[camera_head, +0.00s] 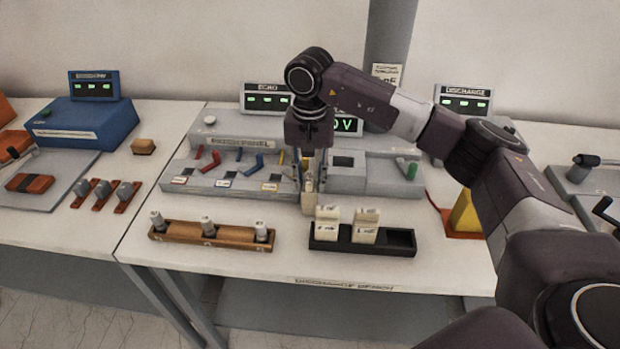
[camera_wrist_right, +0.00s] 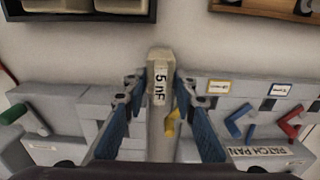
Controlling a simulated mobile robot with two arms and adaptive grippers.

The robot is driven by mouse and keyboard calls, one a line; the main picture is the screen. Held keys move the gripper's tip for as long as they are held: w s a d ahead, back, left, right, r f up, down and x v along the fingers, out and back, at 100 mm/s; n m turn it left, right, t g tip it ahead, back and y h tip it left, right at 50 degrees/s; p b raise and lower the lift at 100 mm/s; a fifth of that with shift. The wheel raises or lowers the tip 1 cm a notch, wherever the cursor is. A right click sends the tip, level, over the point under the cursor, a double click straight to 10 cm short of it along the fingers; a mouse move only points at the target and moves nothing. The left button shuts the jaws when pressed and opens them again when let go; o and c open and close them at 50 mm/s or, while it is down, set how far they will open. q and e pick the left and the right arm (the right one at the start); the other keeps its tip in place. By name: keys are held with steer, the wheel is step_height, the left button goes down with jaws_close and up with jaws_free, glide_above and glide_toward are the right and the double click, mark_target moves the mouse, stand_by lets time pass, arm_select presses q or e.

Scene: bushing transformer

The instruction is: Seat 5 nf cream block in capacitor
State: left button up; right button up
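My right gripper (camera_head: 309,158) points down at the front of the grey panel. In the right wrist view its blue fingers (camera_wrist_right: 158,88) close in on both sides of a cream block (camera_wrist_right: 160,92) marked "5 nF". The block's end sticks out past the fingertips. In the head view the block (camera_head: 308,184) hangs below the gripper, partly covered by it. I cannot tell whether it touches the panel or sits in a slot. Two more cream blocks, left (camera_head: 326,223) and right (camera_head: 365,226), stand in a black tray (camera_head: 402,240). My left gripper is out of view.
A wooden rack (camera_head: 178,233) with three grey-topped pieces stands left of the tray. The patch panel (camera_head: 225,180) has red, blue and yellow levers. A green lever (camera_head: 411,170) is at its right end. A yellow block (camera_head: 465,213) is partly behind my right arm. The front table edge is clear.

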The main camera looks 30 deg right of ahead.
steer(key=o, duration=0.5)
steer(key=shift+c, duration=0.2)
